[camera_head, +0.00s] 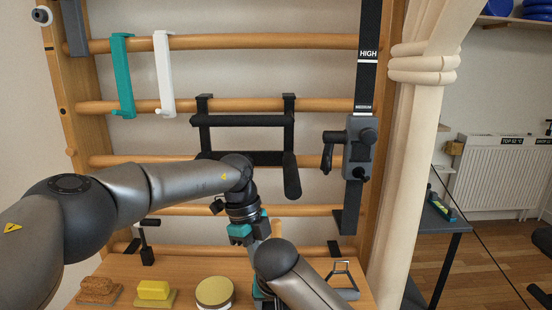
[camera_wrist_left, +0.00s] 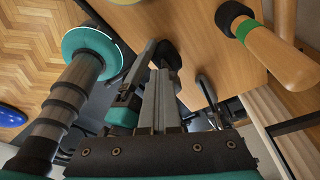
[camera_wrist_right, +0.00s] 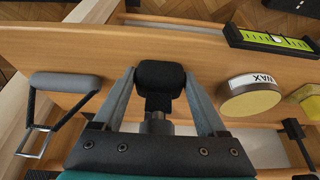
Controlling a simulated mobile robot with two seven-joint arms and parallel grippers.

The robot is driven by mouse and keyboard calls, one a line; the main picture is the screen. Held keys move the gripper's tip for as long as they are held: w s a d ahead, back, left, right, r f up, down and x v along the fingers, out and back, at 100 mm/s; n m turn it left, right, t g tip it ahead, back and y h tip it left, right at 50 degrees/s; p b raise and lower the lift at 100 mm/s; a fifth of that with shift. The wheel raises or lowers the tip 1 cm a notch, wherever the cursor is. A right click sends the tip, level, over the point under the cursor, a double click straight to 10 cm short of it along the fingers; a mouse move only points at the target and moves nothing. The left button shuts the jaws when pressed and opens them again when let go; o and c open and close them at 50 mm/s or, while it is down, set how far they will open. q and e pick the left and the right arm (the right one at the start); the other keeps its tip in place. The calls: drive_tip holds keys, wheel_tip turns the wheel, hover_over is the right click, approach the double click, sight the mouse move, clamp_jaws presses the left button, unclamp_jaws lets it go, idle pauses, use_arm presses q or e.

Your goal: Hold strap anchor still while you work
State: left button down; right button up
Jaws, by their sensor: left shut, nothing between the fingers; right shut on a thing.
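The likely strap anchor is the grey block with black knobs (camera_head: 357,148) on the black strap marked HIGH (camera_head: 367,60), at the right of the wall bars. Neither gripper touches it. My left gripper (camera_head: 260,234) is shut and empty in front of the lower bars. Its fingers also show in the left wrist view (camera_wrist_left: 160,65), close to a dark rounded part (camera_wrist_left: 165,57). In the right wrist view my right gripper (camera_wrist_right: 160,90) is shut on a black block-shaped part (camera_wrist_right: 160,78) over the wooden bench. Its fingers are hidden behind arm links in the head view.
The wooden bench (camera_head: 190,268) carries a wax tin (camera_head: 214,292), a yellow block (camera_head: 153,290), a brown brush-like block (camera_head: 98,290) and a metal-framed handle (camera_head: 343,280). A black padded frame (camera_head: 240,121) hangs on the wall bars.

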use_arm(q)
drive_tip(key=shift+w+d, duration=0.25)
drive_tip(key=shift+d, duration=0.1)
drive_tip(key=shift+w+d, duration=0.3)
drive_tip(key=shift+w, duration=0.1)
drive_tip(key=shift+w+d, duration=0.15)
drive_tip(key=shift+d, duration=0.1)
idle(0.7)
drive_tip(key=shift+w, duration=0.15)
drive_tip(key=d+v, duration=0.1)
drive_tip(key=v, duration=0.5)
drive_tip(key=shift+a, duration=0.35)
drive_tip(key=shift+r, duration=0.15)
